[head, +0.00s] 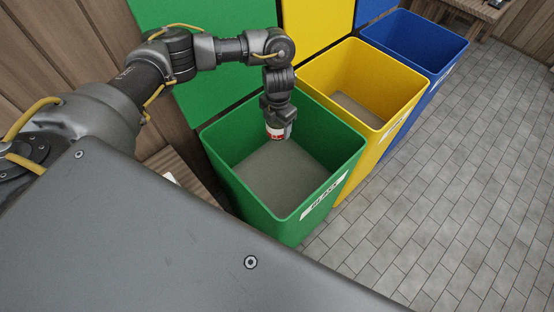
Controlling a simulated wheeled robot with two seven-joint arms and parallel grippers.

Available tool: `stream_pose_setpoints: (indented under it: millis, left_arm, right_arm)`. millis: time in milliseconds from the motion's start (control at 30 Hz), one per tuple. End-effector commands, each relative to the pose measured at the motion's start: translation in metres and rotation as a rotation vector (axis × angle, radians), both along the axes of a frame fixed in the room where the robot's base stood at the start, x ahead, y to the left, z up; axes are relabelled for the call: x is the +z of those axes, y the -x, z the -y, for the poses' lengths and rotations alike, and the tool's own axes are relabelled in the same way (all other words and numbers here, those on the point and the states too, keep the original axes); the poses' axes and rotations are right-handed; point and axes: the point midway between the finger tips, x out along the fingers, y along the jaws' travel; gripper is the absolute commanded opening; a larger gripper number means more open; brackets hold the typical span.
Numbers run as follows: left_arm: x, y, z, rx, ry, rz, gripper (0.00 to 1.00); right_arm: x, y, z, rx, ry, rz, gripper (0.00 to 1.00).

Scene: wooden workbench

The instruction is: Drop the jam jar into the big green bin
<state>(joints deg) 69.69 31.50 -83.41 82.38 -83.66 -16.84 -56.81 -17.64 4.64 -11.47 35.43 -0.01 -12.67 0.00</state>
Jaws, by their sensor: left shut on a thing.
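The big green bin (256,214) stands in the middle of the head view, open at the top, with a white label on its front and a bare grey floor inside. My left gripper (278,122) points down over the back part of the bin's opening. It is shut on the jam jar (275,133), a small jar with a red and white side, partly hidden by the fingers. I cannot tell exactly how high the jar is against the rim. My right gripper is not in view.
A yellow bin (390,130) stands right of the green bin, and a blue bin (424,42) stands beyond it. Coloured panels (218,85) rise behind the bins. A wooden wall is at the left. The grey tiled floor (460,190) at the right is clear.

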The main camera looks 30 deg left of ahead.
Motion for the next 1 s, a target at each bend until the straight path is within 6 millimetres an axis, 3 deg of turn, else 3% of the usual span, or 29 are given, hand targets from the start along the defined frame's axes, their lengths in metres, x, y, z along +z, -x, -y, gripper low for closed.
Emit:
stream_pose_setpoints:
  millis: [267, 633, 1000]
  left_arm:
    - [-0.014, 0.0, 0.0, -0.003, 0.0, 0.001, 0.36]
    - [-0.055, -0.001, 0.0, -0.005, 0.001, 0.002, 0.36]
    - [-0.059, 0.0, 0.0, -0.006, 0.001, 0.002, 0.36]
  right_arm:
    - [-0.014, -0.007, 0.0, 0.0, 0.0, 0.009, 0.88]
    - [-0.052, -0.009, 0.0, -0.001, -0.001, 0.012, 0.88]
    - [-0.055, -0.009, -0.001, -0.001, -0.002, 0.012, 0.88]
